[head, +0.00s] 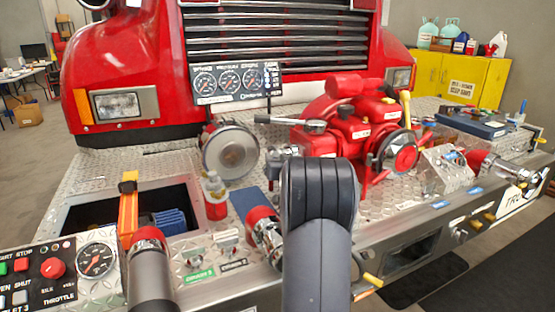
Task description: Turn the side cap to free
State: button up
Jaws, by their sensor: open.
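The frames do not tell for certain which part is the side cap. A large round silver cap (230,150) faces me left of the red pump (345,125). A red-and-silver capped fitting (265,228) sits low on the deck, partly hidden by my black arm. Another red-and-silver fitting (486,163) lies at the right end of the bumper. The pump carries a red-centred round cap or knob (401,157) on its right. My arm rises in the lower middle. My gripper is hidden behind it, so I cannot see its contact with any part.
A gauge panel (232,82) stands behind the silver cap. A control panel (45,272) fills the front left corner. Yellow-handled levers project along the bumper's front edge.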

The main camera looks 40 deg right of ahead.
jog(key=shift+c, duration=0.4)
grip_shut()
jog(key=shift+a+r, duration=0.1)
